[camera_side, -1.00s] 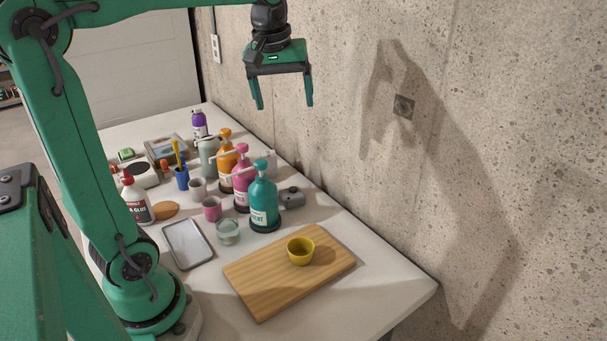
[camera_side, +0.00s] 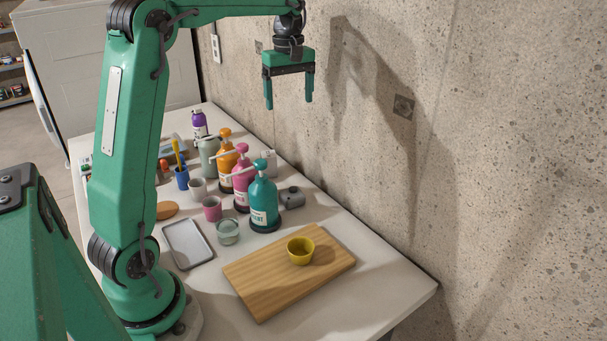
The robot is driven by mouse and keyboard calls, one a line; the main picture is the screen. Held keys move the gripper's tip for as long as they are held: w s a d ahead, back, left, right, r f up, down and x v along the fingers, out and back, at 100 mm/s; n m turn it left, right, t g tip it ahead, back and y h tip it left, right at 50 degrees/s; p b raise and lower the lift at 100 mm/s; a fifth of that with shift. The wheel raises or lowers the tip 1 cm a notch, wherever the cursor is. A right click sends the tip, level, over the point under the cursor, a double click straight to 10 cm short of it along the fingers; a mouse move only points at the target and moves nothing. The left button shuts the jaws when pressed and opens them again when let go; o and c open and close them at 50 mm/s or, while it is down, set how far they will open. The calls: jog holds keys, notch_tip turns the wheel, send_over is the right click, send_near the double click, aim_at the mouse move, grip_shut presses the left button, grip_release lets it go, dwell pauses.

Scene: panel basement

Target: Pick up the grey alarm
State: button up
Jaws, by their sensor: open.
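A small grey object (camera_side: 292,197), which looks like the grey alarm, sits on the table just right of the teal pump bottle (camera_side: 263,200), near the wall. The bottle stands close to its left side. My gripper (camera_side: 289,104) is open and empty, fingers pointing down. It hangs in the air well above the table, higher in the picture than the grey object.
Pink (camera_side: 242,178) and orange (camera_side: 227,160) pump bottles stand in a row behind the teal one. A wooden board (camera_side: 255,281) with a yellow cup (camera_side: 300,251) lies in front. A grey tray (camera_side: 188,244) and small cups are to the left. The concrete wall (camera_side: 500,150) borders the right side.

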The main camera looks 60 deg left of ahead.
aim_at(292, 190)
notch_tip(292, 190, down, 24)
jog(key=shift+r, duration=0.1)
dwell(0.6)
jog(key=shift+f, duration=2.6)
jog(key=c, duration=1.1)
jog(key=shift+c, duration=0.2)
jog(key=shift+r, duration=0.1)
